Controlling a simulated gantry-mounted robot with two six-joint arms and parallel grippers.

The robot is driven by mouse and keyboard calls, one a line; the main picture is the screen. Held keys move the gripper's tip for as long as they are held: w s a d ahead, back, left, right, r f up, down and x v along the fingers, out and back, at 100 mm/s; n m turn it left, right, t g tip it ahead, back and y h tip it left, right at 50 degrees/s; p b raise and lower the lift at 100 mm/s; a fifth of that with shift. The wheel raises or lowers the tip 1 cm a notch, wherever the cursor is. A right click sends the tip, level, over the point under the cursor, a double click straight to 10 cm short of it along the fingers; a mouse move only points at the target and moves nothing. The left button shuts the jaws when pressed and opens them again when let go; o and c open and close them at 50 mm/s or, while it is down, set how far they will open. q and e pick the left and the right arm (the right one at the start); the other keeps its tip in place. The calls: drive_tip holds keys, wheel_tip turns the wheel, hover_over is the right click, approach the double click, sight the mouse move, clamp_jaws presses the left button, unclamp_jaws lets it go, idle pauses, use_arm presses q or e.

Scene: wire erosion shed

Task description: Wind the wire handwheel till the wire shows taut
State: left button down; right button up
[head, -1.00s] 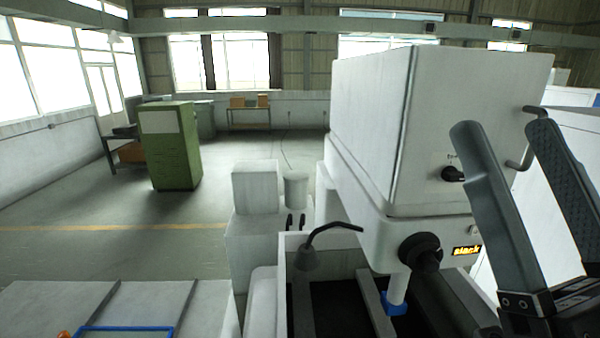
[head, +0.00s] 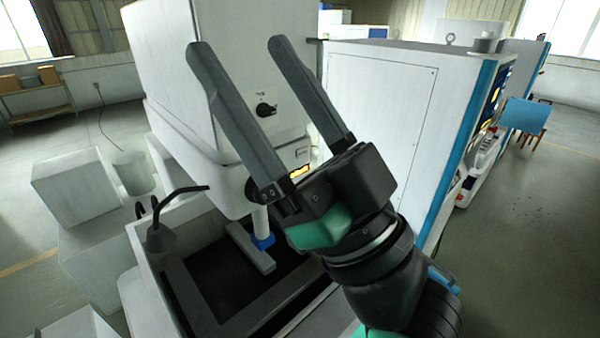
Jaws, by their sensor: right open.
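My right gripper (head: 232,113) is large in the middle of the head view, between the camera and the white wire machine (head: 165,65). Its two long grey fingers are spread apart, pointing up and left, with nothing between them. The small lit sign (head: 299,171) glows amber just past the right gripper's palm. It is partly covered, and I cannot read its word. The black wire handwheel is mostly hidden behind the near finger's base; a dark edge (head: 250,187) showing there may be its rim. I cannot see any touch. My left gripper is not in view.
A small black knob (head: 265,109) sits on the machine's front panel. Below are a dark open tank with a pale rim (head: 180,291) and a bent black lamp (head: 160,238). A white cabinet (head: 378,110) with a blue edge stands right. Open floor lies far right.

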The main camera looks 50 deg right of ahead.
drive_tip(key=w+d+f+n+g+y+b, duration=0.15)
drive_tip(key=w+f+g, duration=0.35)
drive_tip(key=w+f, duration=0.75)
drive_tip(key=s+d+f+m+g+h+b, duration=0.1)
drive_tip(key=d+f+m+g+h, duration=0.15)
drive_tip(key=d+f, duration=0.8)
drive_tip(key=d+f+m+g+h+b, duration=0.25)
drive_tip(key=d+f, duration=0.55)
drive_tip(key=f, duration=0.6)
drive_tip(key=w+p, duration=0.1)
drive_tip(key=w, duration=1)
drive_tip(key=shift+w+d+t, duration=0.3)
drive_tip(key=shift+d, duration=0.1)
